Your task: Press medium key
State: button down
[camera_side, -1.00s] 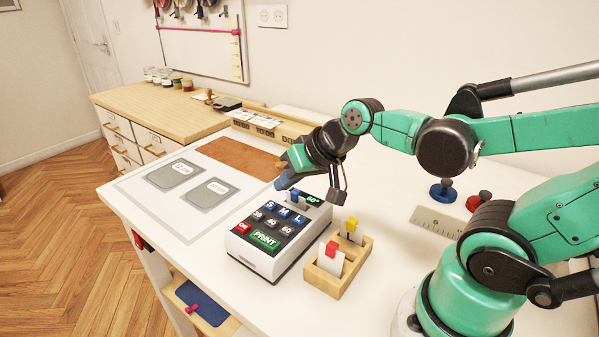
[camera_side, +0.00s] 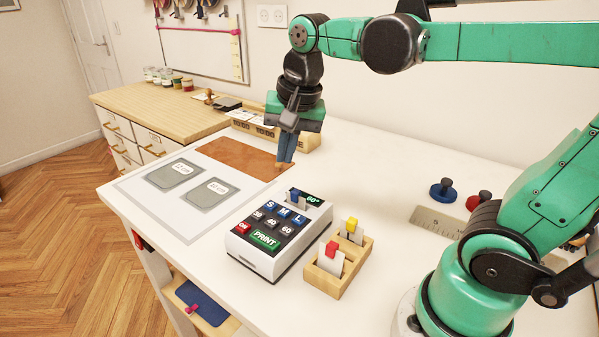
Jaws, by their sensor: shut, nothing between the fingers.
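The label machine (camera_side: 262,258) stands on the white table, a white box with a dark key panel. Its blue S, M and L keys lie in a row near its top. The medium key, marked M (camera_side: 284,212), is in the middle of that row and is uncovered. A small display beside them reads 60°, and a blue-topped card stands in the slot by it. My gripper (camera_side: 284,172) is shut and empty, pointing down. It is above and behind the machine, clear of the keys, near the brown mat's right edge.
A wooden holder (camera_side: 338,284) with red- and yellow-topped cards stands right of the machine. Two grey pocket pieces lie on a pale sheet (camera_side: 150,210) at left. A brown mat (camera_side: 238,158) lies behind. A ruler (camera_side: 436,222) and blue and red knobbed pieces lie to the right.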

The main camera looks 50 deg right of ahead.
aim_at(284, 211)
jog(key=m+g, duration=0.1)
jog(key=m, duration=0.1)
jog(key=w+d+r+m+g, duration=0.1)
jog(key=m, duration=0.2)
jog(key=w+r+m+g, duration=0.1)
jog(key=m, duration=0.1)
jog(key=shift+w+d+r+m, duration=0.1)
jog(key=shift+d+r+m, duration=0.05)
jog(key=shift+d+m, duration=0.25)
notch_tip(284, 211, down, 14)
jog(key=shift+f, duration=0.1)
dwell(0.4)
